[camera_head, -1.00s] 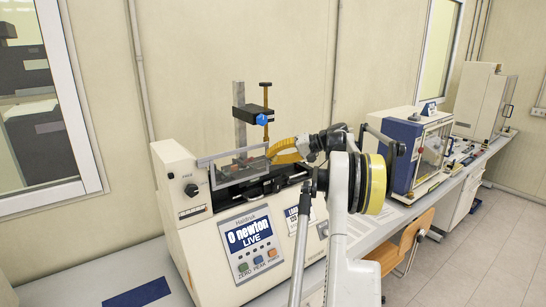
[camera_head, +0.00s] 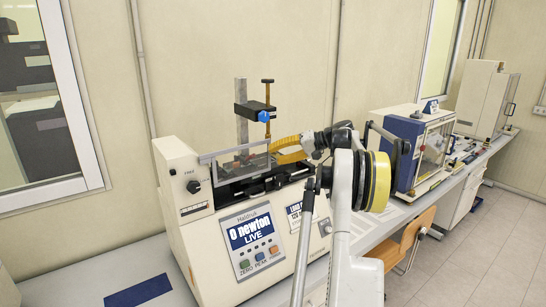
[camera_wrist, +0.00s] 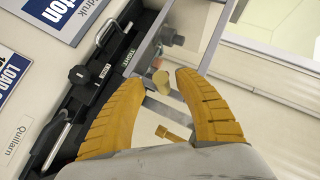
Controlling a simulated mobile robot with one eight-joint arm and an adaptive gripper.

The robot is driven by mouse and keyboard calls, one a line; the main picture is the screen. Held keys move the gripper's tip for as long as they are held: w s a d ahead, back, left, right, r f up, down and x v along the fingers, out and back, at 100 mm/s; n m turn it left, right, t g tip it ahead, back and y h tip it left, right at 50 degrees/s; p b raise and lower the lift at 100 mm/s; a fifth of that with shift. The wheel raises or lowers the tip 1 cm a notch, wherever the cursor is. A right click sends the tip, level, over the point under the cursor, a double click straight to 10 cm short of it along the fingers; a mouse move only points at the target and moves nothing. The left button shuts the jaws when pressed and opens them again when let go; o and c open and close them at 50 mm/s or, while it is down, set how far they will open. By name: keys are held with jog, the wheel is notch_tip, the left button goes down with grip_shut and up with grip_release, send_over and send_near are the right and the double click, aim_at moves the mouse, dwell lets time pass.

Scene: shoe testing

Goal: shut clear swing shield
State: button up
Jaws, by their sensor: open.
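The clear swing shield (camera_head: 232,160) is a see-through panel in a grey frame on the cream testing machine (camera_head: 215,255). My gripper (camera_head: 275,150) has yellow fingers and is at the shield's right end. In the wrist view my gripper (camera_wrist: 160,80) is open, with a gap between the fingertips and nothing held. Bolts and clamp parts show beyond and between the fingers. Whether a finger touches the frame I cannot tell.
A metal post with a blue-knobbed clamp (camera_head: 255,110) rises behind the shield. A blue and white cabinet machine (camera_head: 410,150) stands to the right on the bench. A wooden chair (camera_head: 405,240) is at the bench's front edge. The floor at right is clear.

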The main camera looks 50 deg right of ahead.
jog(key=v, duration=1)
jog(key=shift+s, duration=0.3)
jog(key=shift+d+r, duration=0.1)
